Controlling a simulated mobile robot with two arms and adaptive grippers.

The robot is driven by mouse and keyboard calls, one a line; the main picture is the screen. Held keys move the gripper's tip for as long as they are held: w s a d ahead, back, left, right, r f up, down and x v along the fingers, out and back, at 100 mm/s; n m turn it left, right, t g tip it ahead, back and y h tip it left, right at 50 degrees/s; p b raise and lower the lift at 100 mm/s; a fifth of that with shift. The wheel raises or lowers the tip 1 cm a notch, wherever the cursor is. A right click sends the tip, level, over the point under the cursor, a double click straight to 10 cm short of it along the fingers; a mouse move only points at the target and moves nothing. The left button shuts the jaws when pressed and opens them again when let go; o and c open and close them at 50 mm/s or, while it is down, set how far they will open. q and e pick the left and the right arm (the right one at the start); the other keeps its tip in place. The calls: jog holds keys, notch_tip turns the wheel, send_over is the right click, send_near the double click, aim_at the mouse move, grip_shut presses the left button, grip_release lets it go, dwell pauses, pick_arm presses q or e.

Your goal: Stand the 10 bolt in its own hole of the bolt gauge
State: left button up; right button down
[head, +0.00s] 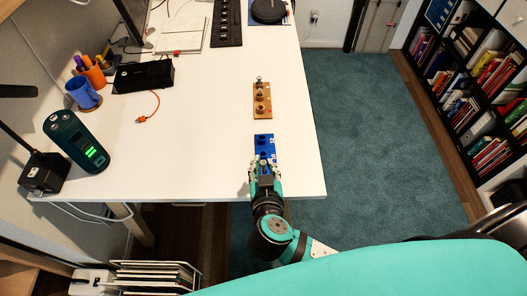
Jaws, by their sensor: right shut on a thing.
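The blue bolt gauge (265,140) lies near the right front of the white table, with dark round spots along its top. My right gripper (265,171) is at the gauge's near end and covers that part. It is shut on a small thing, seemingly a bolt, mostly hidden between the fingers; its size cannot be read. I cannot tell whether the held thing touches the gauge. A brown block (256,107) with several bolts standing on it lies just beyond the gauge, apart from it. My left gripper is not in view.
The white table (200,150) is clear left of the gauge. The table's right edge is close to the gauge.

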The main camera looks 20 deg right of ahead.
jog(key=w, duration=0.1)
jog(key=w+d, duration=0.1)
jog(key=w, duration=0.3)
jog(key=shift+w+d+f, duration=0.2)
jog(key=shift+d+f, duration=0.05)
jog(key=shift+d, duration=0.05)
jog(key=shift+w+d+f, duration=0.1)
jog(key=shift+w+d, duration=0.05)
jog(key=shift+w, duration=0.4)
jog(key=shift+w+d, duration=0.15)
jog(key=shift+w, duration=0.15)
notch_tip(320, 180, down, 4)
jog(key=b, duration=0.3)
jog(key=shift+b, duration=0.3)
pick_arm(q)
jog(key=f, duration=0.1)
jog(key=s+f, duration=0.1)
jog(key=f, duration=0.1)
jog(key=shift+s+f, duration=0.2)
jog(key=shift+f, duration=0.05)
pick_arm(e)
jog(key=shift+r, duration=0.25)
jog(key=shift+f, duration=0.2)
jog(key=c, duration=1.2)
grip_release()
jog(key=shift+c, duration=0.2)
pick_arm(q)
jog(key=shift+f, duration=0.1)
pick_arm(e)
jog(key=shift+r, duration=0.15)
